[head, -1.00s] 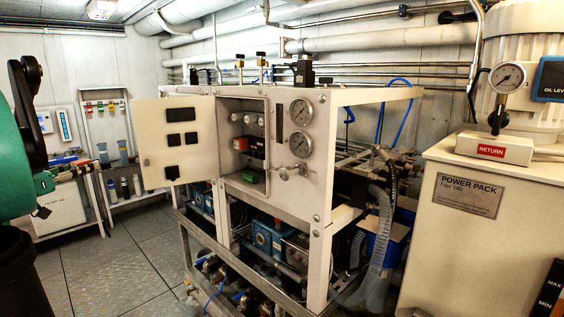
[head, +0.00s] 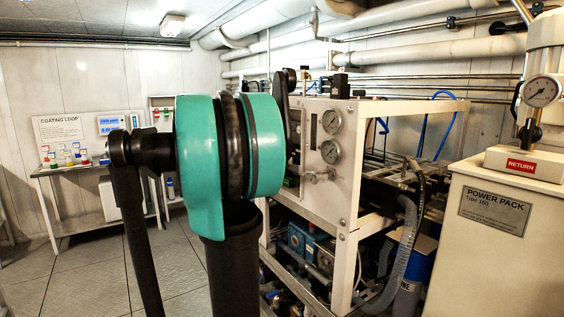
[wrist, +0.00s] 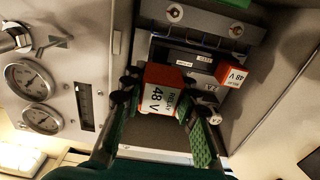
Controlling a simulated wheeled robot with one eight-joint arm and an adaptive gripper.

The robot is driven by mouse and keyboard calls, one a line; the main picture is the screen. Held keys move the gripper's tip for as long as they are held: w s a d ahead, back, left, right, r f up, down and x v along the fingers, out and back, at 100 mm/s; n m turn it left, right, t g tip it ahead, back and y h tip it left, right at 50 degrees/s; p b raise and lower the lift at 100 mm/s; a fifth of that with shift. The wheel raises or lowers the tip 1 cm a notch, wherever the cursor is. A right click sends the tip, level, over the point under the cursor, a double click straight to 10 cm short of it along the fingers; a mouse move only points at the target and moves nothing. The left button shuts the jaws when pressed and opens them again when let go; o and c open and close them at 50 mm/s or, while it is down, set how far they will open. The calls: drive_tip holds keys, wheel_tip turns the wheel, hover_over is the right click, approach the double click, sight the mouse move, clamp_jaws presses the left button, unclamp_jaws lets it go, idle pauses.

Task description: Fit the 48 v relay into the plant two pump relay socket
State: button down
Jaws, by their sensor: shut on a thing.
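In the wrist view my gripper (wrist: 160,104) is shut on an orange and white relay (wrist: 161,92) marked "RELAY 48 V", one finger on each side of it. The relay is at the cabinet opening, in front of a grey panel (wrist: 184,50) with small labels. A second orange and white block (wrist: 232,75) marked "48 V" sits on the panel to the right. I cannot tell which socket is behind the held relay, or whether the relay touches it; the relay and fingers cover that spot. In the head view my arm hides the gripper and the cabinet's inside.
Two gauges (wrist: 30,80) and a knob lie left of the opening in the wrist view; the gauges (head: 331,121) also show in the head view. A cabinet side wall is close on the right. The power pack (head: 505,230) stands at far right. Floor at left is open.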

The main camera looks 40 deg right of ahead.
drive_tip(key=shift+s+d, duration=0.15)
drive_tip(key=shift+d, duration=1.25)
drive_tip(key=shift+s+d, duration=0.1)
drive_tip(key=shift+d, duration=1.25)
drive_tip(key=shift+s+d, duration=0.1)
drive_tip(key=shift+d, duration=1.15)
drive_tip(key=c, duration=1.1)
unclamp_jaws()
drive_tip(key=shift+o, duration=0.2)
drive_tip(key=w+a, duration=0.1)
drive_tip(key=a, duration=1)
drive_tip(key=shift+a, duration=0.4)
drive_tip(key=shift+w, duration=0.15)
